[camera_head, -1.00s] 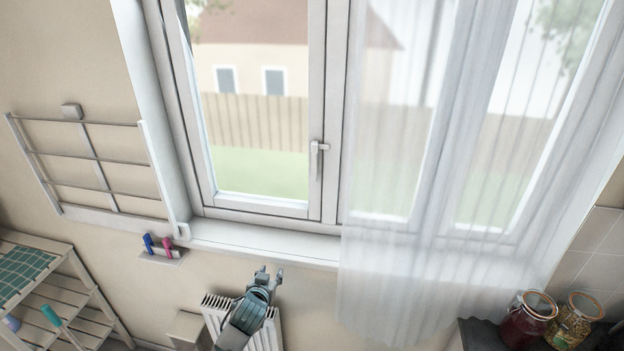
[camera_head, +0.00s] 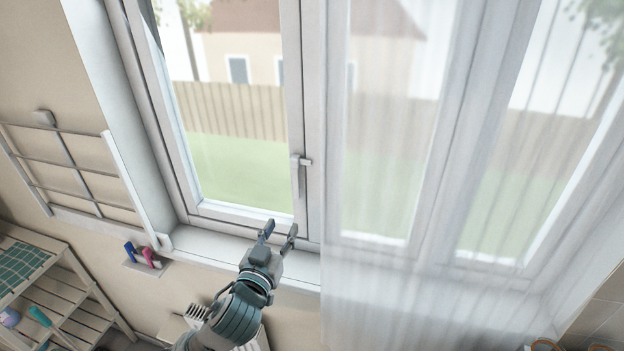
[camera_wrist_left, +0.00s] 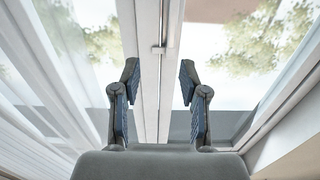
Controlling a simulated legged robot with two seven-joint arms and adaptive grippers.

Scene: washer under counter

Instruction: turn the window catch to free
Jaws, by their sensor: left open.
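The window catch (camera_head: 298,176) is a light grey lever on the middle upright of the white window frame. Its lever points down, with a short piece at its top reaching right. My left gripper (camera_head: 279,230) is open and empty, below the catch and a little to its left, in front of the lower frame. In the left wrist view the open fingers (camera_wrist_left: 159,78) stand either side of the white upright, and a small grey part (camera_wrist_left: 158,49) shows on it beyond the fingertips. My right gripper is not in view.
A sheer white curtain (camera_head: 390,150) hangs just right of the catch. The sill (camera_head: 205,247) runs below the window. A wall drying rack (camera_head: 75,170), a small shelf with pegs (camera_head: 147,264) and a wooden shelf unit (camera_head: 75,315) are at left.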

